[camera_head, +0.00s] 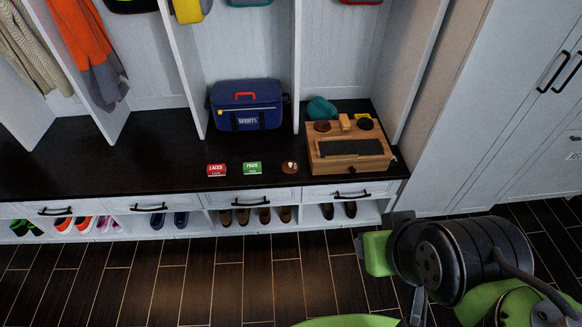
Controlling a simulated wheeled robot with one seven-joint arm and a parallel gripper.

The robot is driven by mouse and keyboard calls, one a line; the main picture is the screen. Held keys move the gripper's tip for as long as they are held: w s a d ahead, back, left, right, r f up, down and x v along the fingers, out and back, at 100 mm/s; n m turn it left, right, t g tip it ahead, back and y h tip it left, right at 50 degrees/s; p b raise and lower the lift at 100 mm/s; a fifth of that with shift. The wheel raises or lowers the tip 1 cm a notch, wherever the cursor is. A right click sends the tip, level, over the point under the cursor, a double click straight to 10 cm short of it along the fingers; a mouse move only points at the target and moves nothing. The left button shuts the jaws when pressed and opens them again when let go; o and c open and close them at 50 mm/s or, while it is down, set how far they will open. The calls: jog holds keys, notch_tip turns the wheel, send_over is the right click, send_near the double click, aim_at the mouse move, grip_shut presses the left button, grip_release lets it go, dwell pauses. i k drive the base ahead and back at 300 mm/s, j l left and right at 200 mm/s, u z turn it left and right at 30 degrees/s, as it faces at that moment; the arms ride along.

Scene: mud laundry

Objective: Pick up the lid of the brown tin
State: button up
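A small round brown tin (290,167) with a pale mark on it lies near the front edge of the dark bench top, left of a wooden box. A reddish-brown round piece (322,126) and a black round piece (365,124) sit on top of that box; I cannot tell whether they are tins or lids. At this size I cannot tell whether the small brown tin has its lid on. Part of my arm shows at the lower right, over the floor and away from the bench.
A red LACES box (216,170) and a green PADS box (252,168) stand left of the brown tin. The wooden box (350,163) is to its right; a blue sports bag (246,105) is behind. Shoes sit below the drawers. Floor before the bench is clear.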

aim_at(289, 166)
jog(key=i+l+u, duration=0.1)
jog(key=i+u, duration=0.35)
jog(key=i+l+u, duration=0.25)
jog(key=u, duration=0.15)
jog(key=i+l+u, duration=0.7)
jog(key=l+u, duration=0.2)
